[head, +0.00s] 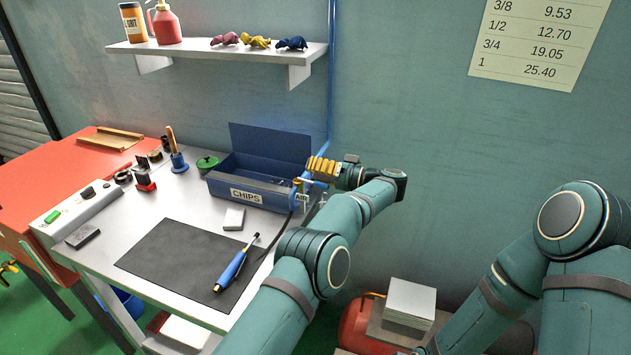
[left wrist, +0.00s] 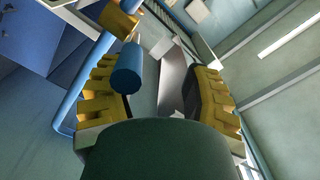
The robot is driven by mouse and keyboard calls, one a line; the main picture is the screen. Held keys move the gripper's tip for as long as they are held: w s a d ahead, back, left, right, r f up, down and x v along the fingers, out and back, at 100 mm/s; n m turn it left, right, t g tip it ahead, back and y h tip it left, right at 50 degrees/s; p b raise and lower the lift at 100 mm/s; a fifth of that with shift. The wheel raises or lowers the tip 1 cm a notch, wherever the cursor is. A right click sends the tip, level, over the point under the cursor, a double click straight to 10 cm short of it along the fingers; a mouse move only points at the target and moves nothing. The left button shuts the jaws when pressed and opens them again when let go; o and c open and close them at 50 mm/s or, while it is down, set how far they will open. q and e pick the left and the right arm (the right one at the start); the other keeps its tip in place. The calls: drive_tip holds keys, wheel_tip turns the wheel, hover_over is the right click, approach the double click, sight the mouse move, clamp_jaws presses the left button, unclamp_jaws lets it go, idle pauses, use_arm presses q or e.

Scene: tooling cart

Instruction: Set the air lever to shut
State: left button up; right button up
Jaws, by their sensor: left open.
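The air lever (head: 319,184) is a small blue handle by the AIR label (head: 302,197), at the right end of the cart near the blue pipe. My left gripper (head: 314,167) is at the lever, with its yellow fingers just above it in the head view. In the left wrist view the lever's blue grip (left wrist: 126,70) is between the open fingers (left wrist: 158,80), closer to the left finger. I cannot tell whether it touches that finger. The gripper hides part of the valve, and the lever's exact angle is unclear. My right gripper is out of view.
The blue CHIPS bin (head: 225,183) stands left of the lever. A vertical blue pipe (head: 331,70) runs up the wall. A blue-handled tool (head: 232,268) lies on the dark mat (head: 175,255). A white shelf (head: 220,53) is above. A red tank (head: 358,325) stands low at right.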

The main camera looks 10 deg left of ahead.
use_arm(q)
wheel_tip(320, 180, up, 6)
drive_tip(key=shift+s+r, duration=0.1)
drive_tip(key=shift+r, duration=0.15)
drive_tip(key=shift+c, duration=0.3)
